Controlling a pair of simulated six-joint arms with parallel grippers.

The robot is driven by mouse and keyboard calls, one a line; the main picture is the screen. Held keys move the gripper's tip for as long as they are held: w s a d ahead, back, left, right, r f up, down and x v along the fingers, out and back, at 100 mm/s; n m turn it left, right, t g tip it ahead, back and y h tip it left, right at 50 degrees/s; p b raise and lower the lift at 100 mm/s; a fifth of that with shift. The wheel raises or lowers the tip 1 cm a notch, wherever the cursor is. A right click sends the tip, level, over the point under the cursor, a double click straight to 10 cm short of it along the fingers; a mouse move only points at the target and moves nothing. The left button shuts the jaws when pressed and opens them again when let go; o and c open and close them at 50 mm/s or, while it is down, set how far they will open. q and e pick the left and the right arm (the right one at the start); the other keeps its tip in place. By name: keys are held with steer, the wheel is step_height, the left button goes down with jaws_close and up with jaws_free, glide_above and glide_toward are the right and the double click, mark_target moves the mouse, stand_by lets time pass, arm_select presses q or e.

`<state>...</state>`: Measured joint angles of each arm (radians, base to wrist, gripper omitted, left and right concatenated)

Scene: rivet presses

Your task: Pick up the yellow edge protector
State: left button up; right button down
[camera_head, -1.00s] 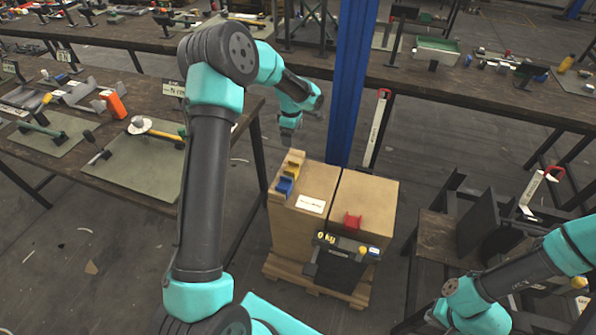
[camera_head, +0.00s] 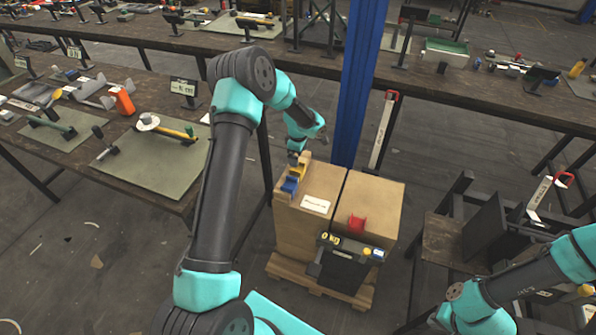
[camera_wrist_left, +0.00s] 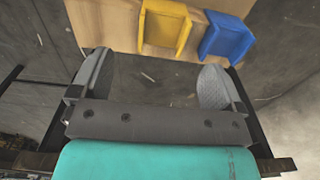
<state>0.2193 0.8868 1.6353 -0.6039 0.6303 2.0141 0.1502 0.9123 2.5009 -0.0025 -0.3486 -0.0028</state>
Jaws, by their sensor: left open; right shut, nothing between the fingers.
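The yellow edge protector (camera_head: 298,171) sits on the left edge of the left cardboard box, beside a blue one (camera_head: 289,186). In the left wrist view the yellow edge protector (camera_wrist_left: 164,27) lies just beyond the fingertips, left of centre, with the blue one (camera_wrist_left: 227,36) to its right. My left gripper (camera_wrist_left: 157,75) is open and empty, apart from both. In the head view it is near the box's back left corner, mostly hidden by my wrist. My right gripper (camera_head: 420,324) is shut and empty at the bottom edge, only partly seen.
Two cardboard boxes (camera_head: 330,184) stand on a wooden pallet (camera_head: 296,279). A blue post (camera_head: 357,85) rises behind, and a tool table (camera_head: 160,165) stands left.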

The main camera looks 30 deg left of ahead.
mark_target(298, 170)
arm_select(q)
steer(key=shift+f, duration=0.85)
steer(key=shift+s+f, duration=0.2)
steer(key=shift+f, duration=2.4)
steer(key=c, duration=1)
steer(key=shift+r, duration=0.1)
